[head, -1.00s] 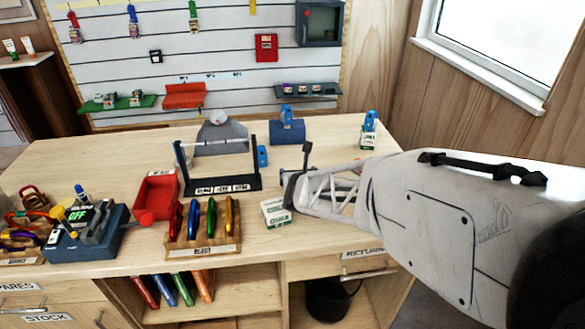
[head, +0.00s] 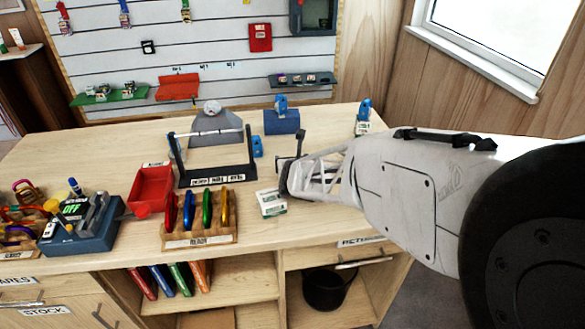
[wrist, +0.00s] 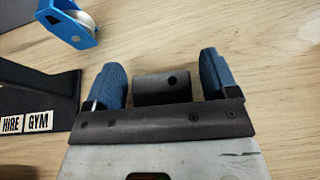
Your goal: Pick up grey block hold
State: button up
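The fingers are open and no firm contact shows. The gripper's front bar hides the block's near end. In the head view my gripper (head: 284,172) is low over the worktop, right of the black rack; the block cannot be clearly told apart from it there.
The black rack (wrist: 40,95) stands close on the left. A blue pulley (wrist: 70,22) lies beyond it. A small white-and-green box (head: 271,203) sits just in front of my gripper. A wooden holder with several carabiners (head: 200,238) is front left. Clear worktop lies beyond the block.

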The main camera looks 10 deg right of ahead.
jog(key=c, duration=0.8)
jog(key=shift+r, duration=0.15)
jog(key=shift+r, duration=1.55)
jog(key=shift+s+r, duration=0.1)
jog(key=shift+s, duration=0.2)
jog(key=s, duration=0.5)
jog(key=s+r, duration=0.1)
jog(key=s, duration=0.4)
jog(key=s+d, duration=0.1)
jog(key=s, duration=0.4)
jog(key=shift+s+d+r, duration=0.1)
jog(key=shift+s+r, duration=0.1)
